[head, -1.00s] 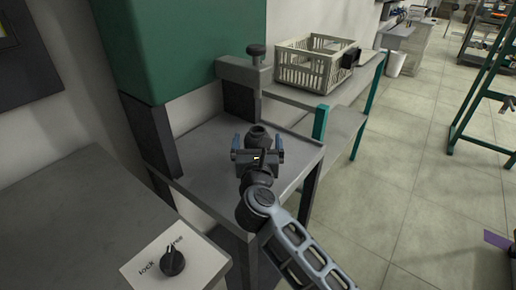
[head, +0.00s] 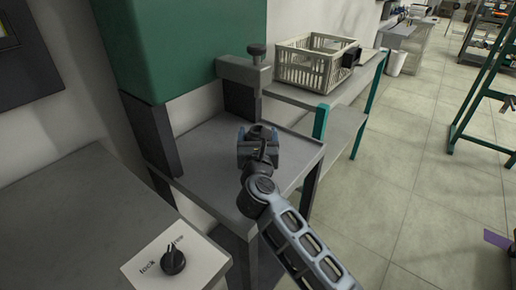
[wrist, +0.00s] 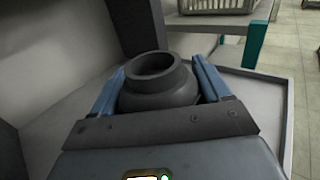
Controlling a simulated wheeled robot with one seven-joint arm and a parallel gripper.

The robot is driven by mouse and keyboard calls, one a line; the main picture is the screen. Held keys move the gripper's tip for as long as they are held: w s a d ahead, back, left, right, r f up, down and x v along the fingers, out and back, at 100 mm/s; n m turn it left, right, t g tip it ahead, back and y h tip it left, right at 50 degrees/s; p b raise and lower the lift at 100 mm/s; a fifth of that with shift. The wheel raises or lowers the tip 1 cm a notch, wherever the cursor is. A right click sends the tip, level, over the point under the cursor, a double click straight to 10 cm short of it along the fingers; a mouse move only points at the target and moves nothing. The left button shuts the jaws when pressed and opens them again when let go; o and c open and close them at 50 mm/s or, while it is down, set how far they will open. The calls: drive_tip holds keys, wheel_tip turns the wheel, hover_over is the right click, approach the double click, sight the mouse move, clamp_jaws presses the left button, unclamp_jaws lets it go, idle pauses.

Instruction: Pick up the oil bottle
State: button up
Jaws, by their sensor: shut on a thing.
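The oil bottle (wrist: 160,98) is a dark grey, round-shouldered vessel with an open round neck. It is upright in the wrist view, between two blue fingers. In the head view only its top (head: 258,131) shows, behind my gripper's body. My gripper (head: 257,136) is shut on the bottle, with one finger against each side. The bottle's base is hidden, so I cannot tell whether it touches the grey table (head: 210,160) below.
A dark post with a knob (head: 256,51) stands behind the gripper, beside a green cabinet (head: 185,45). A beige crate (head: 312,65) sits on a shelf behind. A grey cabinet with a lock dial (head: 173,261) is at front left.

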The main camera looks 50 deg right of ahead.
drive_tip(key=c, duration=0.5)
drive_tip(key=shift+r, duration=0.1)
